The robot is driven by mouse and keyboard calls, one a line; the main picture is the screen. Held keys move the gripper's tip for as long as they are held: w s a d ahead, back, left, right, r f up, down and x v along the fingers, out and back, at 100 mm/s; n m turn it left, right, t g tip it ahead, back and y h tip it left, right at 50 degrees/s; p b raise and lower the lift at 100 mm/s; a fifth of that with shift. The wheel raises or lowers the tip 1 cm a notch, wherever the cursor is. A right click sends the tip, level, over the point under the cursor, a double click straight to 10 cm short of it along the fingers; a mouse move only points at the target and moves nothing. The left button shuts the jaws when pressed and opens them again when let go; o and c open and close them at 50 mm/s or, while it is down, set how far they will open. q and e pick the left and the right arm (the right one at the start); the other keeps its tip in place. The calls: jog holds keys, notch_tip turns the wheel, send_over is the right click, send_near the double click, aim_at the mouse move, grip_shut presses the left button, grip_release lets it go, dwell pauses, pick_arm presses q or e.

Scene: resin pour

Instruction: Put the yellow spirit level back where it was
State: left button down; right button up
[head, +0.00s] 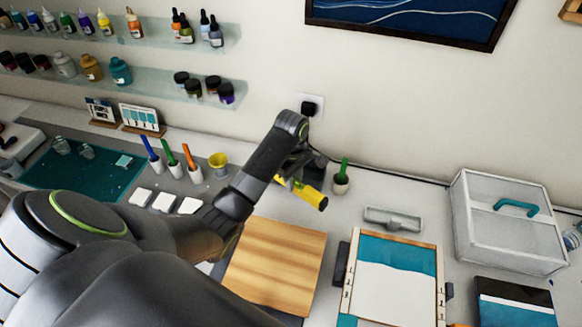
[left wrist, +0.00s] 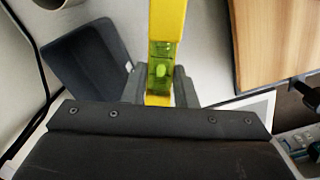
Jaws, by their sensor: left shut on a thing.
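The yellow spirit level (head: 311,196) is held in my left gripper (head: 288,180), above the table near the wall, behind the wooden board. It sticks out of the gripper toward the right in the head view, and the arm hides part of it. In the left wrist view the level (left wrist: 168,18) runs up from between the fingers of my left gripper (left wrist: 158,88), with its green vial just at the jaws. The gripper is shut on it. My right gripper is in neither view.
A wooden board (head: 275,262) lies in front of the level. A small white pot with a green tool (head: 341,180) stands to its right, a yellow cup (head: 218,163) to its left. A dark flat-faced object (left wrist: 88,62) lies near the gripper. A grey tray (head: 393,219) and framed panel (head: 397,262) are farther right.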

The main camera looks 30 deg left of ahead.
pick_arm(q)
jog(key=shift+f+n, duration=0.2)
jog(key=shift+n, duration=0.1)
jog(key=shift+s+d+f, duration=0.1)
jog(key=shift+f, duration=3.15)
jog(key=shift+f, duration=0.1)
jog(key=shift+f, duration=0.5)
jog(key=c, duration=1.1)
grip_release()
